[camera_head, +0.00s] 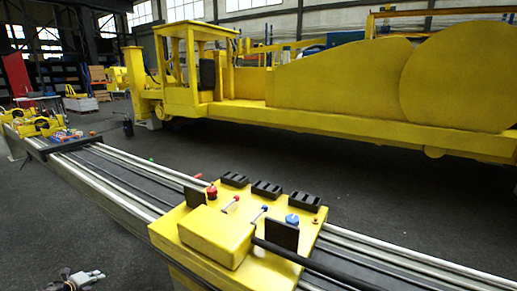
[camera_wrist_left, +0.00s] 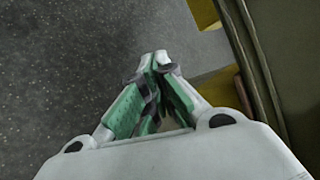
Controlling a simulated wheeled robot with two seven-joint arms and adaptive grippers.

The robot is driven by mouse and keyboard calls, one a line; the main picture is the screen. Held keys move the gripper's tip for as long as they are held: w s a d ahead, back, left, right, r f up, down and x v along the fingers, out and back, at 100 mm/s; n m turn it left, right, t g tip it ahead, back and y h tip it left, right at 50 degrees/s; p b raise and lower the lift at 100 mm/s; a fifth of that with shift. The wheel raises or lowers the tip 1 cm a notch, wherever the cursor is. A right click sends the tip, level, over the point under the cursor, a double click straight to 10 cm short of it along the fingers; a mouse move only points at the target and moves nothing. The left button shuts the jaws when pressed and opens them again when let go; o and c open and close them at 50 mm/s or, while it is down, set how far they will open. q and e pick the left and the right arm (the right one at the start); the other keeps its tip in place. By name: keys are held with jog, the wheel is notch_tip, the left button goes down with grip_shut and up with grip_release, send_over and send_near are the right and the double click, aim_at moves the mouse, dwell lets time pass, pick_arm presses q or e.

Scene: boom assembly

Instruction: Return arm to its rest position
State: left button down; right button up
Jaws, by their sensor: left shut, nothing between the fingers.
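My left gripper (camera_head: 78,281) is at the bottom left of the head view, low over the dark floor and to the left of the long rail assembly. It is apart from the rails. In the left wrist view the same gripper (camera_wrist_left: 160,58) has its green-padded fingers together at the tips, with nothing between them. My right gripper is not in the head view.
A yellow carriage plate (camera_head: 190,238) with a yellow box (camera_head: 215,237), black blocks and small red and blue knobs sits on the boom rails (camera_head: 125,178). A large yellow machine (camera_head: 330,112) stands behind. Floor left of the rails is mostly clear.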

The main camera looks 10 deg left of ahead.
pick_arm(q)
jog(key=s+a+f+n+g+y, duration=0.25)
jog(key=s+a+n, duration=0.25)
jog(key=s, duration=0.8)
jog(key=s+a+f+n+g+y, duration=0.2)
jog(key=s+a+f+n+g, duration=0.25)
jog(key=s, duration=0.75)
jog(key=s+a+f+n+g+y, duration=0.1)
jog(key=s+a+f+n+y, duration=0.15)
jog(key=s+a+n, duration=0.75)
jog(key=s+d+f+m+h, duration=0.1)
jog(key=s+d+f+h, duration=0.15)
jog(key=d+f, duration=0.75)
jog(key=s+d+f+g+h, duration=0.1)
jog(key=s+d+f, duration=0.35)
jog(key=d, duration=0.95)
jog(key=s+d+f+m+h, duration=0.1)
jog(key=s+d+f, duration=0.2)
jog(key=d+f, duration=0.7)
jog(key=s+d+f+n+h, duration=0.1)
jog(key=d+f+h, duration=0.1)
jog(key=d, duration=1.6)
jog(key=s+d+f+n+h, duration=0.1)
jog(key=d+f, duration=0.3)
jog(key=d, duration=1.5)
jog(key=shift+f+g+h, duration=0.2)
jog(key=shift+g+h, duration=0.1)
jog(key=shift+h, duration=0.35)
